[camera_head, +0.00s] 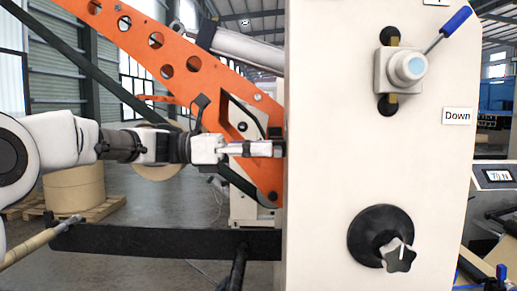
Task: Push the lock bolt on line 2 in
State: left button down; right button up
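My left gripper (268,148) comes in from the left and points right. Its narrow fingers are seen edge-on, so I cannot tell whether they are open or shut. The fingertips overlap the lower end of the orange perforated arm (165,55), close to the left edge of the cream machine panel (330,150). I cannot tell whether they touch anything. I cannot make out a lock bolt for certain; the spot at the fingertips is partly hidden by the gripper and panel edge. No line number is readable. My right gripper is not in view.
A dark horizontal bar (165,241) runs below my arm. A brown roll (75,195) stands on a pallet behind.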

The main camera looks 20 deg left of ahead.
pick_arm(q)
jog(key=shift+w+a, duration=0.1)
jog(key=shift+w, duration=0.2)
jog(key=w, duration=0.1)
jog(key=w+a+p, duration=0.1)
jog(key=w, duration=0.1)
jog(key=shift+w+r, duration=0.1)
jog(key=shift+w, duration=0.05)
jog(key=c, duration=1.1)
grip_release()
jog(key=shift+o, duration=0.3)
jog(key=shift+w+a, duration=0.15)
jog(key=shift+w, duration=0.1)
